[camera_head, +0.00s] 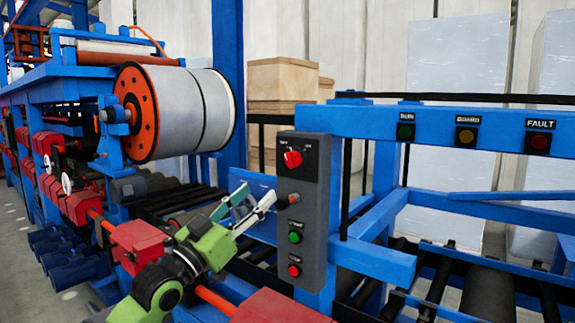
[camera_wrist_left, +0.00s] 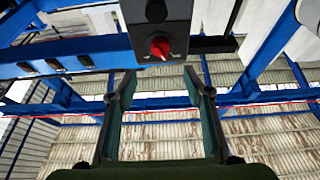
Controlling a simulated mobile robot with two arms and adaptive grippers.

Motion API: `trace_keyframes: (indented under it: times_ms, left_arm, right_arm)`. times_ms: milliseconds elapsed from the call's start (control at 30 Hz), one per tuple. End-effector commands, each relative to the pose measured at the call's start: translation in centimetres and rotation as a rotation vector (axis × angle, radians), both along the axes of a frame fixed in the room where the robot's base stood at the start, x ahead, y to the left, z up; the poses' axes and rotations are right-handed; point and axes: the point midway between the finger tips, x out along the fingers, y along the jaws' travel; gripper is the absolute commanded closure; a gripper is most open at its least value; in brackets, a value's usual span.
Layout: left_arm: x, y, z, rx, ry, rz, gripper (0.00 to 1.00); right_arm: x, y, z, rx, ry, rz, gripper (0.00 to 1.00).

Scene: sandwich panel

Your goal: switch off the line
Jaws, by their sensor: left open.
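A dark grey control box (camera_head: 316,220) stands upright on a blue post, right of the left gripper. At its top is a red rotary knob (camera_head: 293,159) on a black plate. Below come a small knob (camera_head: 294,198), a green button (camera_head: 295,237) and a red button (camera_head: 294,271). Their labels are too small to read surely. My left gripper (camera_head: 254,197) is open and empty, left of the box and apart from it. In the left wrist view the red knob (camera_wrist_left: 160,48) shows beyond the open fingertips (camera_wrist_left: 161,82), centred between them. My right gripper is not in view.
A blue beam right of the box carries green (camera_head: 405,132), yellow (camera_head: 466,136) and red FAULT (camera_head: 540,143) lamps. A large white roll (camera_head: 185,110) with an orange end stands at left. Blue rails and rollers lie around the box.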

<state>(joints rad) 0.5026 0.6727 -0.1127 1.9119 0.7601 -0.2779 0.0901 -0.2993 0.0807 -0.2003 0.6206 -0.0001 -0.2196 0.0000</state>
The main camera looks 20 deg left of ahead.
Motion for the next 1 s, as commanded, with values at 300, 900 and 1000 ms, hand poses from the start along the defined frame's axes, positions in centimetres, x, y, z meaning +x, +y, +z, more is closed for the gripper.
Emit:
trace_keyframes:
  times_ms: [300, 900, 1000]
  left_arm:
    - [4.8, -1.8, 2.6, -0.003, 0.0, 0.0, 0.54]
    - [11.7, -4.2, 5.0, 0.0, 0.003, 0.002, 0.54]
    - [11.8, -4.3, 5.0, 0.001, 0.003, 0.001, 0.54]
  right_arm:
    - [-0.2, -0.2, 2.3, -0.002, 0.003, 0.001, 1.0]
    - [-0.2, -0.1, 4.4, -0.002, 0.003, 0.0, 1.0]
    - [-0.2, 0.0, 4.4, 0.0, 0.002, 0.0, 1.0]
